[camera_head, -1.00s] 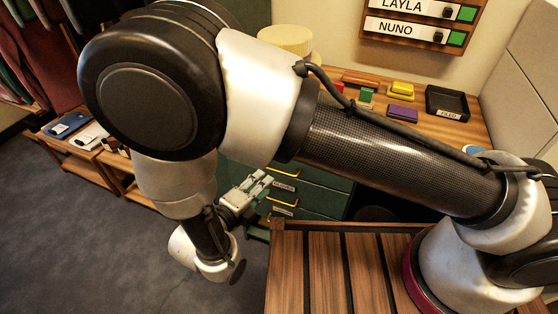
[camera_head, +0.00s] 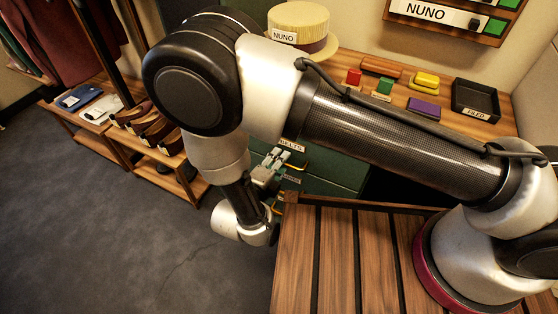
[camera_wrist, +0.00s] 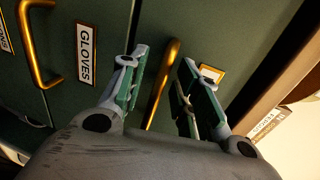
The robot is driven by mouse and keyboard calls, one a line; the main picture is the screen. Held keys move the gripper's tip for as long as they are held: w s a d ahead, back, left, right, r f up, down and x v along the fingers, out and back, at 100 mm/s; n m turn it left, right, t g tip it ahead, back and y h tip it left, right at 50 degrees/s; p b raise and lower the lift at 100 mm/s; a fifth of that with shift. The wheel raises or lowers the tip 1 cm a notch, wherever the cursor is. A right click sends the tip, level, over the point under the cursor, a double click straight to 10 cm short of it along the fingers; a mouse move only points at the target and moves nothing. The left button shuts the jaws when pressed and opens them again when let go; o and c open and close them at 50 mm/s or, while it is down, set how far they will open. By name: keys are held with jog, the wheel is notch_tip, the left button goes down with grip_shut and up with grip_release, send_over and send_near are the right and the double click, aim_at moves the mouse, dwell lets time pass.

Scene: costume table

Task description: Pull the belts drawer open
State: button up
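The green drawer unit (camera_head: 335,172) stands under the table top. The BELTS label (camera_head: 291,145) shows just above my gripper (camera_head: 277,158) in the head view. In the wrist view, my gripper (camera_wrist: 160,82) is open, with one finger on each side of a brass handle (camera_wrist: 163,88). This appears to be the belts drawer's handle, between the GLOVES label (camera_wrist: 85,55) and a partly hidden label (camera_wrist: 211,74). I see no clear contact between fingers and handle. The drawer looks shut. My arm hides part of the unit in the head view.
A slatted wooden surface (camera_head: 345,255) lies close to the right of my gripper. Another brass handle (camera_wrist: 37,60) is beside the GLOVES label. A straw hat (camera_head: 298,18), coloured blocks (camera_head: 384,88) and a black tray (camera_head: 475,100) sit on the table. The floor at left is clear.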

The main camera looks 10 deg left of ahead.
jog(key=shift+w, duration=0.15)
grip_shut()
